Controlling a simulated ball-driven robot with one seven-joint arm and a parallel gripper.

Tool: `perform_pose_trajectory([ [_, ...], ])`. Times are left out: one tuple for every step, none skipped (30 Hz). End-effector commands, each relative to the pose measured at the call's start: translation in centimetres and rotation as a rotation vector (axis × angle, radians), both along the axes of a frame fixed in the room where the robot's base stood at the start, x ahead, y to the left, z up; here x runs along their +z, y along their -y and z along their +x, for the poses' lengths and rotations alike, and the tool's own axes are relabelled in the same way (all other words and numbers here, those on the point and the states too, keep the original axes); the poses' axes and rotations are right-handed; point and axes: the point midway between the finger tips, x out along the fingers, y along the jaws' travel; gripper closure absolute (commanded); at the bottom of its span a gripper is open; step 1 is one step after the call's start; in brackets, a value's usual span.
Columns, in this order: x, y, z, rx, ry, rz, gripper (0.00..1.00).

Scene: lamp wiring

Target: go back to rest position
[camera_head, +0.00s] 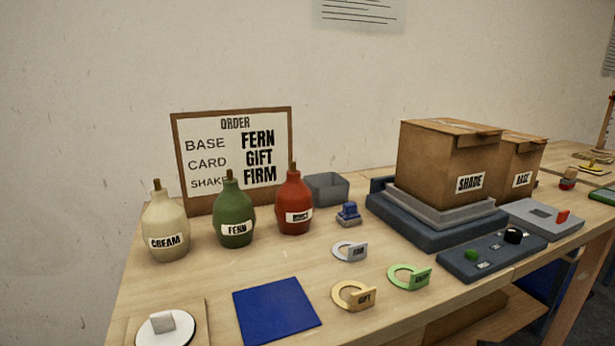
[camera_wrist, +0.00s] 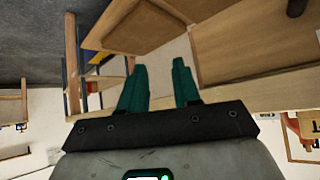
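My gripper (camera_wrist: 155,66) shows in the wrist view with its two teal fingers apart and nothing between them. It is clear of the things around it, and the wrist view is tilted. My gripper and arm are not in the head view. In the head view, an order board (camera_head: 232,155) reads base FERN, card GIFT, shake FIRM. Before it stand a cream bottle (camera_head: 165,228), a green FERN bottle (camera_head: 235,212) and a red bottle (camera_head: 294,205), all upright on the wooden table (camera_head: 200,285).
A SHADE box (camera_head: 440,165) stands on a stepped grey platform (camera_head: 430,230), with a BASE box (camera_head: 523,160) behind it. A control panel (camera_head: 490,258), ring tags (camera_head: 408,277), a blue mat (camera_head: 276,311) and a white disc (camera_head: 165,330) lie nearer the front. The table's front edge drops off at right.

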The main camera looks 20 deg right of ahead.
Motion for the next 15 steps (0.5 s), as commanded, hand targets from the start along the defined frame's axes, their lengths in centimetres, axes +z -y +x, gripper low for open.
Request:
perform_pose_trajectory([
  [-3.2, -1.3, -1.6, 0.061, -0.097, 0.007, 0.68],
  [-4.9, -2.1, -2.5, 0.100, -0.149, 0.014, 0.68],
  [-7.1, -3.1, -3.8, 0.148, -0.216, 0.022, 0.68],
  [-8.5, -3.8, -4.8, 0.184, -0.261, 0.030, 0.68],
  [-9.8, -4.5, -5.9, 0.215, -0.304, 0.040, 0.68],
  [-11.4, -5.4, -7.2, 0.257, -0.356, 0.051, 0.68],
  [-12.5, -6.0, -8.1, 0.285, -0.392, 0.061, 0.68],
  [-13.5, -6.7, -9.1, 0.313, -0.427, 0.071, 0.68],
  [-14.6, -7.4, -10.4, 0.345, -0.468, 0.084, 0.68],
  [-15.5, -8.0, -11.3, 0.369, -0.498, 0.094, 0.68],
  [-16.2, -8.5, -12.2, 0.391, -0.523, 0.103, 0.68],
  [-17.1, -9.1, -13.3, 0.420, -0.558, 0.117, 0.68],
  [-17.8, -9.6, -14.3, 0.441, -0.584, 0.127, 0.68],
  [-18.3, -10.1, -15.1, 0.460, -0.606, 0.137, 0.68],
  [-19.1, -10.7, -16.2, 0.486, -0.636, 0.150, 0.68],
])
